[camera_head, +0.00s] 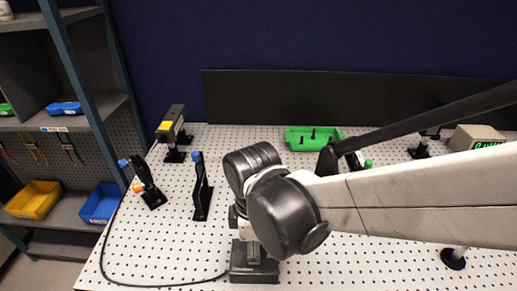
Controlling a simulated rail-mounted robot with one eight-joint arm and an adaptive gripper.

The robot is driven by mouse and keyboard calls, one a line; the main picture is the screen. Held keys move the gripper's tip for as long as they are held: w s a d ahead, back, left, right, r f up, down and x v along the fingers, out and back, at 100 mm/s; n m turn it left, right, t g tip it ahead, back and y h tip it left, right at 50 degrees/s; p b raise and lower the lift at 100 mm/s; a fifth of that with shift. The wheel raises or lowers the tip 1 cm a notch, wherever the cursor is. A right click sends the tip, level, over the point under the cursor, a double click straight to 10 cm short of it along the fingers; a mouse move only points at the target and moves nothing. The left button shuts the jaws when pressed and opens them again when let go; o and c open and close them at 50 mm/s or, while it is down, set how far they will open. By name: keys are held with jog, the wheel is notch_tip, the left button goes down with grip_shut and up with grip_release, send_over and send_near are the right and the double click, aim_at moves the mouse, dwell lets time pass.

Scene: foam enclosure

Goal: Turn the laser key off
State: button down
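A small black box (254,271) with light lettering on its front sits at the front of the perforated table, with a black cable at its left side. It looks like a laser controller, but no key can be made out on it. My arm reaches in from the right, and its dark wrist joints are above and just behind this box in the picture. My gripper is mostly hidden behind the wrist; its fingers cannot be made out, nor whether they touch anything. A black device with a yellow label (172,126), perhaps the laser head, stands at the back left.
Black mounts with blue knobs (202,190) (149,186) stand at left. A green tray (300,139) lies at the back. A beige box with a green display (476,137) is at back right. The cable (104,250) loops along the left edge.

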jog(key=c, duration=1.4)
grip_release()
jog(key=shift+r, duration=0.15)
notch_tip(320, 180, up, 12)
jog(key=shift+f, duration=0.1)
jog(key=d+m+t, duration=0.2)
jog(key=d+m, duration=0.4)
jog(key=d, duration=0.1)
jog(key=w+d+m+t, duration=0.1)
jog(key=d+m+t, duration=0.1)
jog(key=d+m, duration=0.4)
jog(key=d+m+t, duration=0.3)
jog(key=d+m, duration=0.3)
jog(key=d, duration=0.2)
jog(key=shift+w+d+f, duration=0.2)
jog(key=shift+d+f, duration=0.1)
jog(key=shift+d, duration=0.1)
